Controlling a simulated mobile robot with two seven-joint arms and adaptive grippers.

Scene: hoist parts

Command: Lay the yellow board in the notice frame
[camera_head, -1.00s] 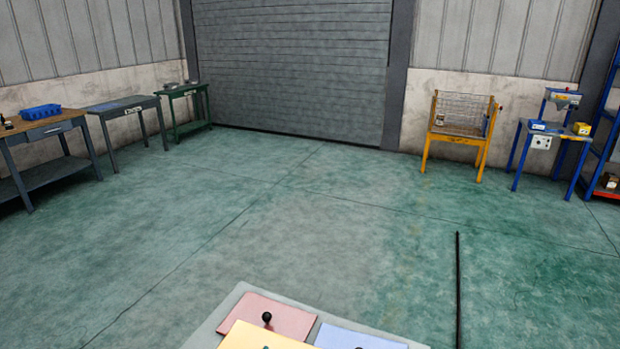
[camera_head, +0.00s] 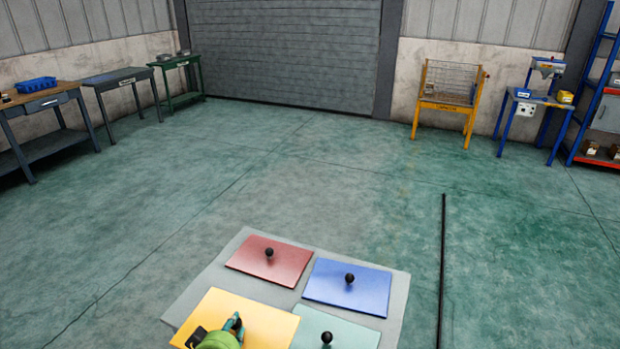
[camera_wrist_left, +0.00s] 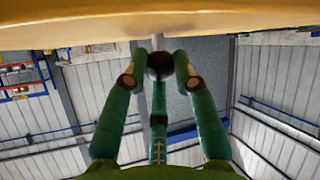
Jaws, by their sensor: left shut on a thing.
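The yellow board (camera_head: 262,318) is at the near left of a grey slab (camera_head: 222,262) in the head view. My left gripper (camera_head: 236,325) is over it, shut on its knob. In the left wrist view the fingers (camera_wrist_left: 160,72) close around the black ball knob (camera_wrist_left: 160,65), and the board (camera_wrist_left: 100,28) spans the top of the picture. I cannot tell whether the board touches the slab. I cannot make out the notice frame in these views. My right gripper is not in view.
A red board (camera_head: 268,262), a blue board (camera_head: 346,287) and a teal board (camera_head: 335,332), each with a black knob, lie on the slab. A thin black bar (camera_head: 442,270) is at the right. Workbenches (camera_head: 45,110) and a yellow cage (camera_head: 448,95) stand far back. The floor between is clear.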

